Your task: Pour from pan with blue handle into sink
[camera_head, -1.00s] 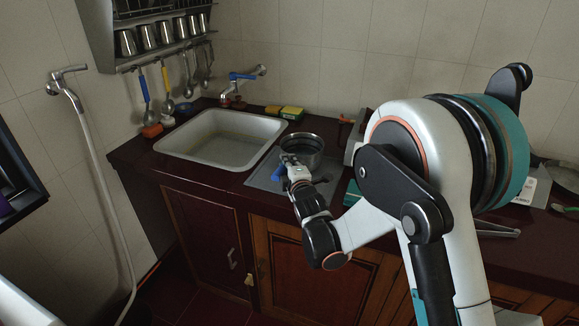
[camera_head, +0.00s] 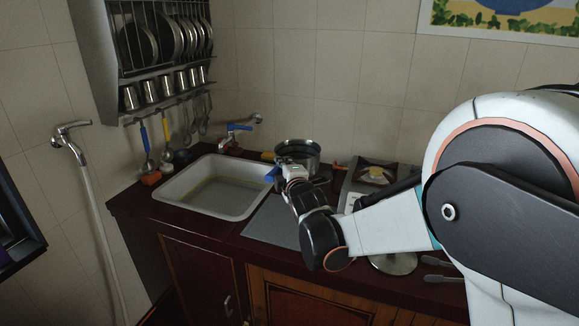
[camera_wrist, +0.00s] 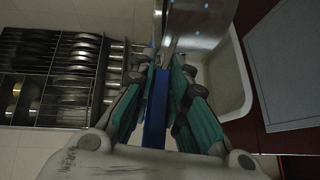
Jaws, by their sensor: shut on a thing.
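The pan (camera_head: 298,154) is a dark metal pot, held up beside the right back edge of the white sink in the head view. Its blue handle (camera_head: 272,174) shows a little at my gripper. My gripper (camera_head: 290,172) is shut on that handle. In the wrist view the blue handle (camera_wrist: 156,108) runs between the teal fingers of my gripper (camera_wrist: 165,85), and part of the shiny pan (camera_wrist: 198,25) shows at the top. The white sink (camera_head: 170,205) lies left of the pan, with its rim (camera_wrist: 240,75) on the right in the wrist view. The pan's contents are hidden.
A blue-handled tap (camera_head: 235,130) stands behind the sink. A plate rack (camera_head: 160,40) with cups and hanging utensils is above on the left. A stove (camera_head: 370,180) stands to the right. A grey mat (camera_head: 275,225) lies bare on the counter.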

